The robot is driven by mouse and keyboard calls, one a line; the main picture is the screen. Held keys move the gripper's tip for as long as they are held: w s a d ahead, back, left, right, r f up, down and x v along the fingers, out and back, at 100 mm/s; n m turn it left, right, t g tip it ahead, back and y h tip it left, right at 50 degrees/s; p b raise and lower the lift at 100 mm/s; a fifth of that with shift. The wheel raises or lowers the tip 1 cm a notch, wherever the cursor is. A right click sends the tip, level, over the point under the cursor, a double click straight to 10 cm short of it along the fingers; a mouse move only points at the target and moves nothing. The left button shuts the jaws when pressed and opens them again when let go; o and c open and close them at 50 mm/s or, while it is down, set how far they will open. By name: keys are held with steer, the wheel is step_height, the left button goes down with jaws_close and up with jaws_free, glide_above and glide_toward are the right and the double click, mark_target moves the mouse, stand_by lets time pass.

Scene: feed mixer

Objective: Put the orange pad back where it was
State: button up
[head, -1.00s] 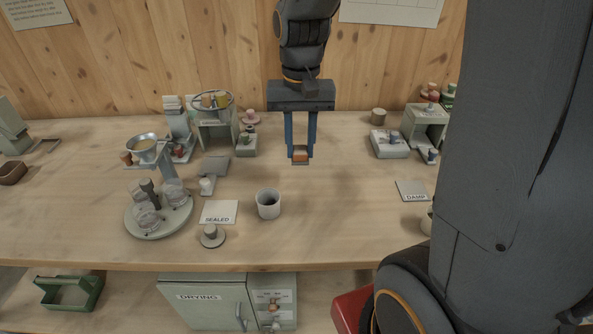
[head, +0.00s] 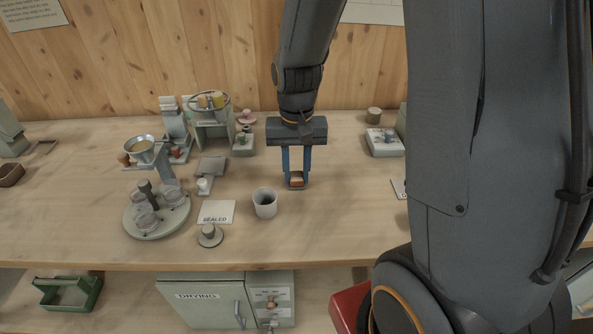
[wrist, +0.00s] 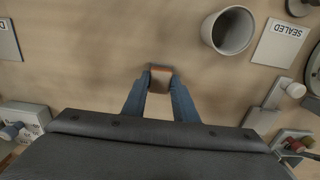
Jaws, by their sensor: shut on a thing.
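The orange pad (head: 296,182) is a small block with an orange face and darker edges, held between the blue fingertips of my gripper (head: 296,178). In the wrist view the pad (wrist: 161,78) sits at the tips of the closed fingers of my gripper (wrist: 160,84). The gripper points down over the bare middle of the bench, to the right of and slightly behind the white cup. I cannot tell the exact gap between pad and bench.
The white cup (head: 265,203) stands close by, with the SEALED card (head: 216,211) and a round grey-knobbed lid (head: 209,235) to its left. A round tray (head: 158,216) with jars stands farther left. A pale box (head: 384,143) stands back right. Bench (head: 330,215) right of the cup is clear.

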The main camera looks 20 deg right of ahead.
mark_target(296, 175)
steer(key=o, duration=1)
steer(key=shift+f, duration=0.1)
step_height(296, 175, up, 12)
steer(key=b, duration=0.1)
steer(key=s+f+n, duration=0.1)
steer(key=s+f, duration=0.2)
steer(key=s+f+n, duration=0.1)
steer(key=s+f, duration=0.2)
steer(key=s+f+n, duration=0.1)
steer(key=s+f, duration=0.2)
steer(key=shift+s+f+n+t, duration=0.1)
steer(key=shift+s+n+t, duration=0.15)
steer(key=shift+n+t, duration=0.05)
